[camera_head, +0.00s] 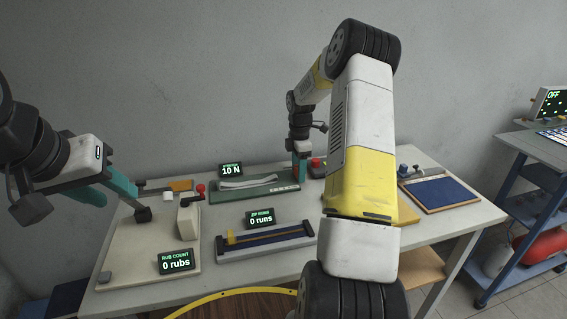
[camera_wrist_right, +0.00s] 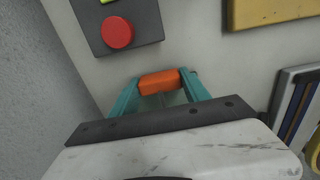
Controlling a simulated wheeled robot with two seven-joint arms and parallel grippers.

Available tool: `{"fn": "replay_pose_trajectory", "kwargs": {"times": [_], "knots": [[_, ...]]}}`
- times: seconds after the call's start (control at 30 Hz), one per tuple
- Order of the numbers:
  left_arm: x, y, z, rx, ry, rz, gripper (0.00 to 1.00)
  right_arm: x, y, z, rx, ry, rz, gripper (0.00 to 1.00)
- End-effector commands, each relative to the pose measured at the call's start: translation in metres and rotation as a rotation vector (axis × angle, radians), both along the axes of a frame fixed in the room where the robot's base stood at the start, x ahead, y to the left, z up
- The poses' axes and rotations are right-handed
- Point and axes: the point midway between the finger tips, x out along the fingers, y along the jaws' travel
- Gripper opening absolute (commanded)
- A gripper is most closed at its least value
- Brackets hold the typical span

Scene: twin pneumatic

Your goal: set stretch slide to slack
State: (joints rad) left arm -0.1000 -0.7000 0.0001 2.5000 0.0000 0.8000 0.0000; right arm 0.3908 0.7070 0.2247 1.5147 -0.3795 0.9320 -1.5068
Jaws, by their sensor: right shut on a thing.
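The stretch slide is a green base (camera_head: 225,194) at the back of the table, with a pale strip (camera_head: 248,182) lying along it. Its display (camera_head: 231,170) reads 10 N. My right gripper (camera_head: 300,172) is at the right end of this base. In the right wrist view its two teal fingers (camera_wrist_right: 160,90) are shut on an orange handle (camera_wrist_right: 159,82), one on each side. The base under the handle is mostly hidden there.
A board with a white block (camera_head: 188,220) and a 0 rubs display (camera_head: 176,260) stands front left. A zip tray (camera_head: 292,239) with a 0 runs display (camera_head: 261,218) is in the middle. A red button (camera_wrist_right: 117,33) is beside the handle. A blue pad (camera_head: 440,193) lies at right.

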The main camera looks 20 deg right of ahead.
Motion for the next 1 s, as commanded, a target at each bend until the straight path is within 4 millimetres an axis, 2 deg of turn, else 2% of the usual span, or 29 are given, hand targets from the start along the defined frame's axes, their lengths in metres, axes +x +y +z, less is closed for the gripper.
{"fn": "replay_pose_trajectory", "kwargs": {"times": [0.2, 0.3, 0.57, 0.6, 0.67, 0.7, 1.0], "knots": [[0.0, 0.0, 0.0, 0.0, 0.0, 0.0, 0.4, 0.003, 0.038, 0.0, 0.002, 0.0, 0.004, 0.0], [0.0, 0.0, 0.0, 0.0, 0.0, 0.0, 0.4, 0.003, 0.05, 0.0, 0.001, 0.0, 0.002, 0.0], [0.0, 0.0, 0.0, 0.0, 0.0, 0.0, 0.4, 0.003, 0.051, 0.0, 0.002, -0.001, 0.0, 0.0], [0.0, 0.0, 0.0, 0.0, 0.0, 0.0, 0.4, 0.003, 0.051, 0.0, 0.002, -0.001, 0.0, 0.6], [0.0, 0.0, 0.0, 0.0, 0.0, 0.0, 0.4, 0.003, 0.05, 0.0, 0.002, -0.001, 0.0, 0.72], [0.0, 0.0, 0.0, 0.0, 0.0, 0.0, 0.4, 0.003, 0.05, 0.0, 0.001, -0.001, 0.0, 0.76], [0.0, 0.0, 0.0, 0.0, 0.0, 0.0, 0.4, 0.003, 0.05, 0.001, 0.001, -0.001, 0.0, 0.76]]}}
